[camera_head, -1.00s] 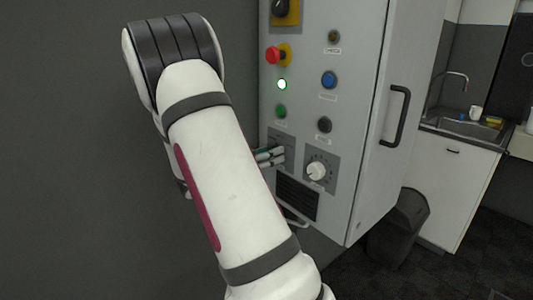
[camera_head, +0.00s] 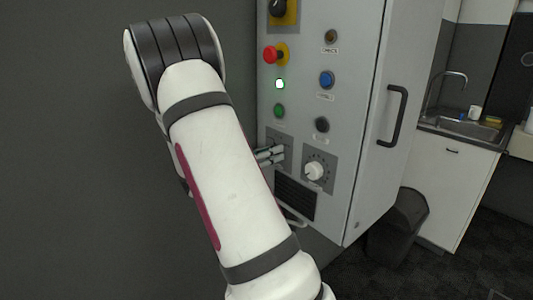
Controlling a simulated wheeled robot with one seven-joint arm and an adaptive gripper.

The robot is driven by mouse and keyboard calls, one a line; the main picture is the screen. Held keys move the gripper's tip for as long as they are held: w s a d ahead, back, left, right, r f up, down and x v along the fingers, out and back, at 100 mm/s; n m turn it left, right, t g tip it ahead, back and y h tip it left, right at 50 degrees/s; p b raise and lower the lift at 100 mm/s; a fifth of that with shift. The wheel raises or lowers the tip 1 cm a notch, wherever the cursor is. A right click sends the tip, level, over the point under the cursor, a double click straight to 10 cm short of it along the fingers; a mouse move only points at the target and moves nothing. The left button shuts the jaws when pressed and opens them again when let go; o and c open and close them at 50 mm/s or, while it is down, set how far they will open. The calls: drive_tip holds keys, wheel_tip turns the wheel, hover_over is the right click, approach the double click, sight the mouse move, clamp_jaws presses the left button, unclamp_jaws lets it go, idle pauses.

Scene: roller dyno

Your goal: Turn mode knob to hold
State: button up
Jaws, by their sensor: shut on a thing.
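My gripper (camera_head: 270,155) is mostly hidden behind my white forearm. Only its fingertips show, at the grey plate (camera_head: 285,141) low on the left of the control panel. They are shut on a small knob at that plate, which I take to be the mode knob. The fingers and arm hide the knob, so its pointer cannot be seen. The plate's markings are too small to read. To the right of the fingertips is a white round knob (camera_head: 314,170) on a dial plate, apart from my gripper.
The grey cabinet (camera_head: 355,120) carries a red mushroom button (camera_head: 270,54), a lit indicator (camera_head: 280,84), a blue button (camera_head: 327,79) and a green button (camera_head: 279,110). A dark vent (camera_head: 296,198) lies below. A black door handle (camera_head: 395,115), bin (camera_head: 398,225) and sink (camera_head: 465,130) are right.

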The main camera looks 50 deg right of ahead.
drive_tip(key=shift+w+a+m+b, duration=0.15)
drive_tip(key=shift+m+b, duration=0.45)
drive_tip(key=shift+m, duration=3.7)
drive_tip(key=shift+w+d+m+b, duration=0.15)
drive_tip(key=shift+m+b, duration=0.4)
drive_tip(key=shift+m, duration=3.75)
drive_tip(key=shift+a, duration=0.1)
drive_tip(key=o, duration=1.1)
drive_tip(key=shift+o, duration=0.4)
drive_tip(key=shift+s, duration=0.1)
